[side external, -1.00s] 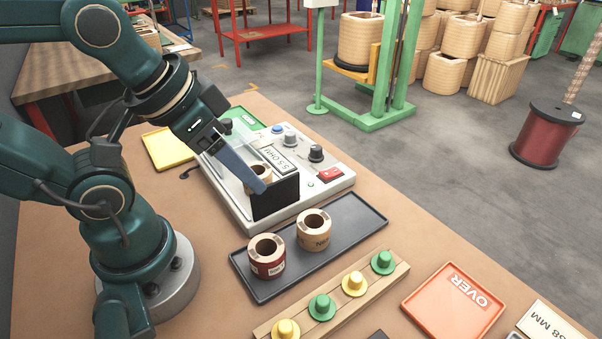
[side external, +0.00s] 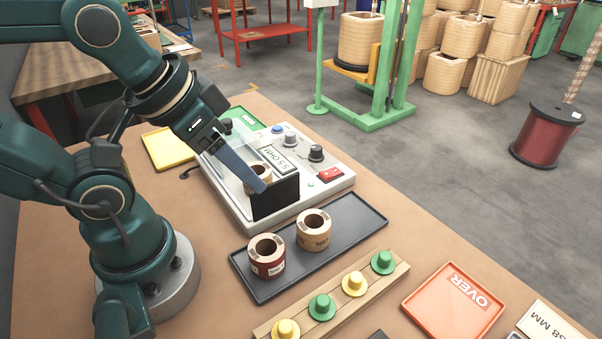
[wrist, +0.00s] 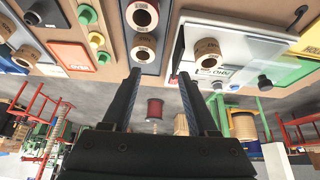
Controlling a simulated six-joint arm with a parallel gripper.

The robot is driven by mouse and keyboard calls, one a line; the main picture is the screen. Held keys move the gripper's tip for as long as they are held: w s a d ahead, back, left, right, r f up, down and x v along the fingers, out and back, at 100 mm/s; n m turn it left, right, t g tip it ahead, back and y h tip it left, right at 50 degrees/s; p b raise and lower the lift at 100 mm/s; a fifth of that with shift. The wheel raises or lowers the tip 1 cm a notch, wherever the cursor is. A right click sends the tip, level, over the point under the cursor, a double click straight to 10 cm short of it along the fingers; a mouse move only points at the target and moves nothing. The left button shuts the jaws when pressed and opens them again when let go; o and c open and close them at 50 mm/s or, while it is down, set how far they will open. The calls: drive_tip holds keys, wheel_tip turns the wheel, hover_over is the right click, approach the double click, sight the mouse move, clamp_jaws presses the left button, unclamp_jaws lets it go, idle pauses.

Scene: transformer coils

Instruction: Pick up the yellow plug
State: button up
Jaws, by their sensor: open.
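Two yellow plugs sit in a wooden rail (side external: 268,333) at the front, alternating with two green plugs (side external: 322,307). One yellow plug (side external: 354,284) is between the green ones; the other yellow plug (side external: 286,330) is at the near end. The wrist view shows a yellow plug (wrist: 97,40) at upper left. My gripper (side external: 258,188) is over the tester, far from the rail, beside a coil (side external: 258,173) partly hidden behind a finger and a black plate. In the wrist view, my gripper (wrist: 158,74) has its fingers apart with nothing between them.
A dark tray (side external: 345,225) holds two coils (side external: 266,256) between the tester (side external: 335,188) and the rail. An orange OVER tray (side external: 440,315) lies right of the rail. A yellow tray (side external: 165,150) and a green tray (side external: 240,119) lie behind. Bare tabletop separates the dark tray and rail.

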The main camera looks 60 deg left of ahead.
drive_tip(key=n+g, duration=0.3)
drive_tip(key=g, duration=0.3)
hover_over(357, 276)
wheel_tip(357, 276, down, 8)
drive_tip(key=shift+w+r, duration=0.1)
drive_tip(key=shift+f, duration=2.5)
